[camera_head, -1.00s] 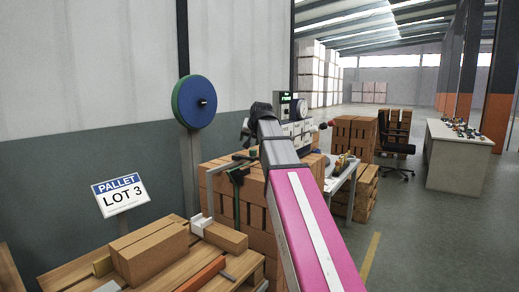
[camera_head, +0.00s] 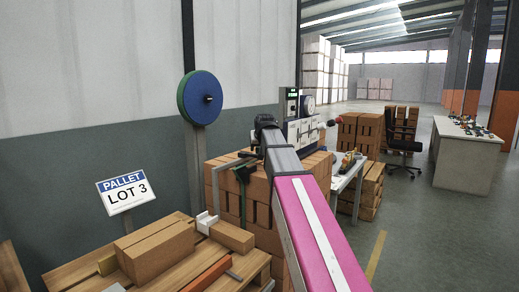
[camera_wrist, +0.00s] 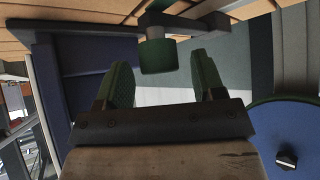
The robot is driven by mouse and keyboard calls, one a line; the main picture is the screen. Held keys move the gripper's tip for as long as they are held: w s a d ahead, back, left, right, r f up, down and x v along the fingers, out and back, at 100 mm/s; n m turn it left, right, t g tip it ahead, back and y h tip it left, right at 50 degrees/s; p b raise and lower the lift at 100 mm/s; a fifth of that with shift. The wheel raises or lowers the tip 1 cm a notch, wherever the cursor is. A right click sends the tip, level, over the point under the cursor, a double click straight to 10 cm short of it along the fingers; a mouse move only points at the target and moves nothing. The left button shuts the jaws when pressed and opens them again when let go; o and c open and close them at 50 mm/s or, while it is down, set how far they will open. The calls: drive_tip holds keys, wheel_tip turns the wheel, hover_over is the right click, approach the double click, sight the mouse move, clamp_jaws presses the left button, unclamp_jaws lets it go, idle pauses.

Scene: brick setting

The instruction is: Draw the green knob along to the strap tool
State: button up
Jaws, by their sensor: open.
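The green knob (camera_wrist: 158,56) is a short dark green cylinder on a dark block at a dark rail (camera_wrist: 105,23) in the wrist view. My gripper (camera_wrist: 162,82) is open, its two green-padded fingers pointing toward the knob. The knob lies just beyond and roughly between the fingertips, with no visible grip on it. In the head view the rail (camera_head: 228,163) stands by stacked bricks, left of my pink arm. Small dark green parts there are too small to tell apart. I cannot clearly pick out the strap tool.
A blue reel (camera_head: 200,98) on a post stands left of my arm; it also fills the right of the wrist view (camera_wrist: 270,125). Stacked bricks (camera_head: 262,208), a pallet (camera_head: 70,272) and a lot sign (camera_head: 125,192) crowd the near side. Floor (camera_head: 420,235) at right is clear.

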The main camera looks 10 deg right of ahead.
drive_tip(key=shift+w+f, duration=0.4)
drive_tip(key=shift+w, duration=0.05)
clamp_jaws()
drive_tip(key=w+d, duration=0.6)
drive_tip(key=shift+w+d, duration=0.2)
drive_tip(key=shift+w, duration=0.05)
unclamp_jaws()
drive_tip(key=shift+d, duration=0.1)
drive_tip(key=shift+s, duration=0.1)
